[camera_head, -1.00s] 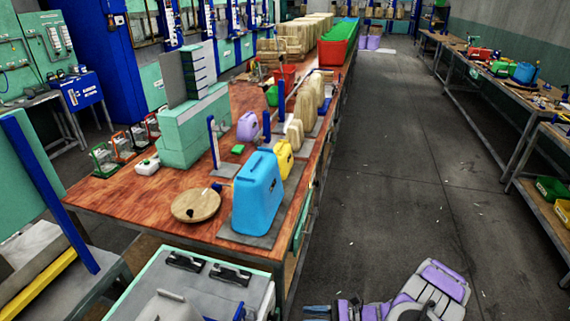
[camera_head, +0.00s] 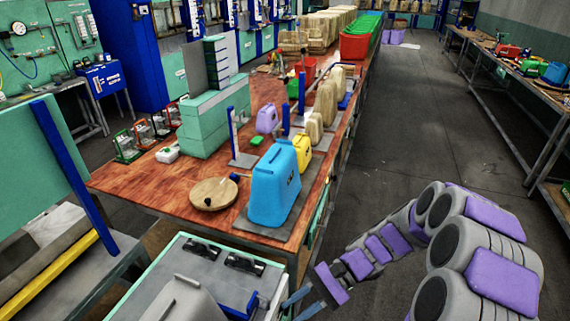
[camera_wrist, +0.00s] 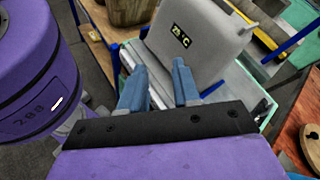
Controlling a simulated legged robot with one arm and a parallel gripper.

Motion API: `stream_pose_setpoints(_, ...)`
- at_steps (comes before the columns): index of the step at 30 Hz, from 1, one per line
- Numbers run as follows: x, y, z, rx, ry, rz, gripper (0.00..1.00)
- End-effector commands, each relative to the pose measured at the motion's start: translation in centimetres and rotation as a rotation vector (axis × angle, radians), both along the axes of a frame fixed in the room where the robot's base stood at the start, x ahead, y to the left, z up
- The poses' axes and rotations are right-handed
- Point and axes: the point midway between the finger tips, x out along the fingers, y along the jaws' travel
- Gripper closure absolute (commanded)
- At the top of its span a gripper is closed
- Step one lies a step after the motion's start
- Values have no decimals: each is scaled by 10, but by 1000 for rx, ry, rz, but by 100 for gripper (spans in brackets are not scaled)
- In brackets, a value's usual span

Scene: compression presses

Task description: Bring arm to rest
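My gripper (camera_head: 303,302) is at the bottom of the head view, by the right edge of the green-edged, grey-topped bench. In the wrist view my gripper (camera_wrist: 160,85) has its two blue-grey fingers apart with a gap between them, and nothing is held. Beyond the fingertips in the wrist view is a grey canister (camera_wrist: 195,42) with a dark label. A grey canister also shows partly at the bottom of the head view (camera_head: 168,305). My folded purple and grey arm fills the lower right of the head view.
A wooden table (camera_head: 150,190) holds a blue canister (camera_head: 275,185), a yellow canister (camera_head: 303,153), a round wooden board (camera_head: 213,194) and green blocks (camera_head: 205,130). The grey-topped bench (camera_head: 215,258) is close by. The floor aisle (camera_head: 400,130) is clear.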

Motion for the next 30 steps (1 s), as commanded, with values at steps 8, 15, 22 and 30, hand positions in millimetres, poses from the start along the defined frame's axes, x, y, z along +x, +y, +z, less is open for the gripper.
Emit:
stream_pose_setpoints(8,-52,-3,36,-153,-178,191,68)
stream_pose_setpoints(15,-93,-19,55,-300,-327,330,68)
stream_pose_setpoints(22,-129,-42,69,-450,-463,443,68)
stream_pose_setpoints(30,-166,-77,81,-631,-613,550,68)
